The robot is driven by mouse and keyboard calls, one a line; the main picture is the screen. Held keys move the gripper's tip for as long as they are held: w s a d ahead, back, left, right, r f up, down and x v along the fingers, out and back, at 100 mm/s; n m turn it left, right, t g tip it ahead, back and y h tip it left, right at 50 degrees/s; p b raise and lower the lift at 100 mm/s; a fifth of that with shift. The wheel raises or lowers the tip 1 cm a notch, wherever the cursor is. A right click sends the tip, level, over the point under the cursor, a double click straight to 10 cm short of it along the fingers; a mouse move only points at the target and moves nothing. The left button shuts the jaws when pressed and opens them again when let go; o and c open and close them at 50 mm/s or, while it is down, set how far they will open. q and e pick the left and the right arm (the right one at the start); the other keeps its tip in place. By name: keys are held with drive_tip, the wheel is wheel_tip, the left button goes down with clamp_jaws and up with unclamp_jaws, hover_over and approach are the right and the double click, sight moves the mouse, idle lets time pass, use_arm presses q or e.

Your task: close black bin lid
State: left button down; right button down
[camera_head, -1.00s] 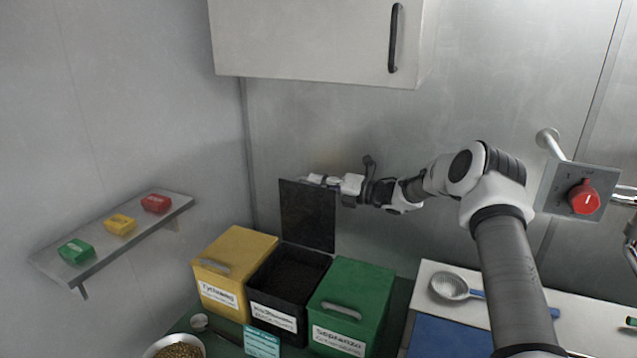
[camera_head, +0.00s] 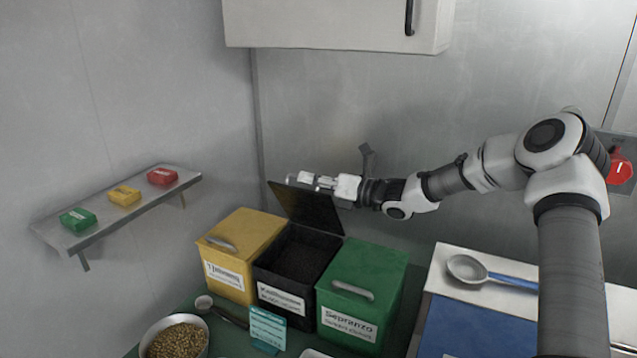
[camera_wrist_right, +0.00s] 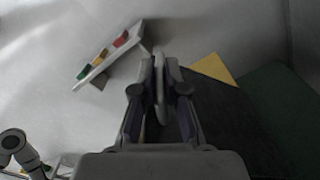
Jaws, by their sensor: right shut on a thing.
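The black bin (camera_head: 281,295) stands between the yellow and green bins, its dark inside showing. My left gripper is not in view.
The yellow bin (camera_head: 226,268) and green bin (camera_head: 375,268) are closed. A bowl of beans (camera_head: 177,338) and a teal sign (camera_head: 266,328) stand in front. A shelf (camera_head: 115,213) with three small packs is on the left wall. A cabinet (camera_head: 330,22) hangs above.

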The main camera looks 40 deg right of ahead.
drive_tip(key=shift+s+a+f+b, duration=0.2)
drive_tip(key=shift+a+b, duration=0.1)
drive_tip(key=shift+a, duration=0.1)
drive_tip(key=shift+s+a+f+b, duration=0.15)
drive_tip(key=shift+s+a+b, duration=0.1)
drive_tip(key=shift+a, duration=0.15)
drive_tip(key=c, duration=1.2)
unclamp_jaws()
drive_tip(key=shift+w, duration=0.1)
drive_tip(key=v, duration=0.7)
